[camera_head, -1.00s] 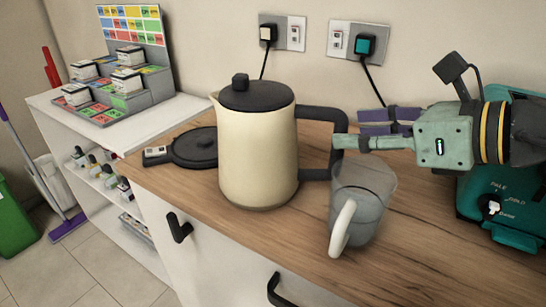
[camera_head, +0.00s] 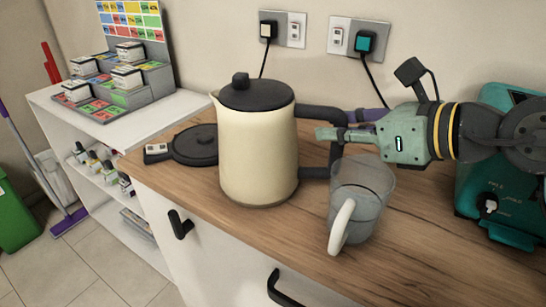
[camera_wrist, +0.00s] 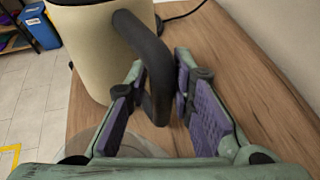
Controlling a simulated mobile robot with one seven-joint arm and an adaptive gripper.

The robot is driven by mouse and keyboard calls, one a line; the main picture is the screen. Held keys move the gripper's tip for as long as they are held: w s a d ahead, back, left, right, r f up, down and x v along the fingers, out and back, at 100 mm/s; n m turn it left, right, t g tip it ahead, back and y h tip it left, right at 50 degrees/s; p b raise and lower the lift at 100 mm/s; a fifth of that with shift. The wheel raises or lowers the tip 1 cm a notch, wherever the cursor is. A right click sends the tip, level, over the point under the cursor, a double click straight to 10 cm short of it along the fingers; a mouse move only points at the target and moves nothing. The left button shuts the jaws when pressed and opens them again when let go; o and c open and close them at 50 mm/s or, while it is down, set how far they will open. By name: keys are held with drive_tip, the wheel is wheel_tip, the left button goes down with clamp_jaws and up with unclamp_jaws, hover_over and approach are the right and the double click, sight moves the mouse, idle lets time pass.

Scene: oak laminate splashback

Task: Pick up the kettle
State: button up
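The cream kettle (camera_head: 257,155) with a dark lid stands upright on the wooden counter in the head view. Its black handle (camera_head: 322,112) points right, toward my gripper (camera_head: 340,125). In the wrist view the kettle (camera_wrist: 97,45) is at the upper left and its handle (camera_wrist: 150,60) comes down between the two purple-padded fingers of my gripper (camera_wrist: 155,100). The fingers are apart, with the handle's lower end between them and a visible gap on the right side. Whether the left finger touches the handle I cannot tell.
A clear jug (camera_head: 360,190) with a white handle stands just below my gripper, close to the kettle. A black round base (camera_head: 196,146) lies left of the kettle. A teal appliance (camera_head: 490,205) is at the right. Sockets (camera_head: 352,38) with cords are on the wall.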

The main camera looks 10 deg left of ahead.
clamp_jaws()
drive_tip(key=shift+s, duration=0.1)
idle(0.4)
drive_tip(key=shift+r, duration=0.1)
